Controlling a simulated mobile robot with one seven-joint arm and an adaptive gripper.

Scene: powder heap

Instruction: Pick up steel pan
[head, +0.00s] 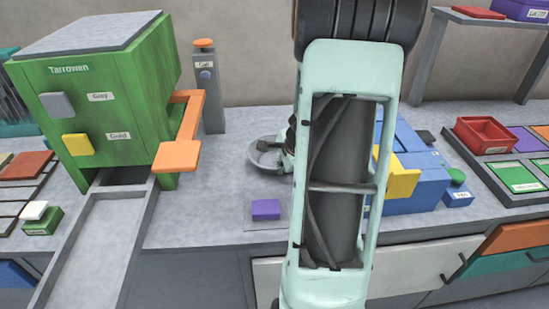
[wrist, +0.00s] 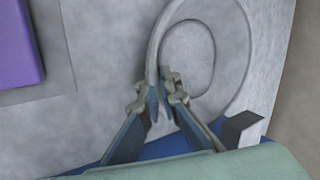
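The steel pan (head: 265,160) is a round, shallow grey dish on the grey counter, just left of my arm in the head view. My arm hides its right part there. In the wrist view the pan's curved rim (wrist: 153,50) runs down between the fingertips of my gripper (wrist: 161,95). The fingers are drawn close together, one on each side of the rim, and look shut on it. I cannot tell whether the pan is clear of the counter. My gripper is mostly hidden behind my arm in the head view.
A green box machine (head: 120,100) with an orange arm (head: 185,140) and grey chute stands at left. A purple block (head: 266,209) lies in front of the pan. A blue machine (head: 415,185) with a yellow part stands at right. A red bin (head: 484,134) is farther right.

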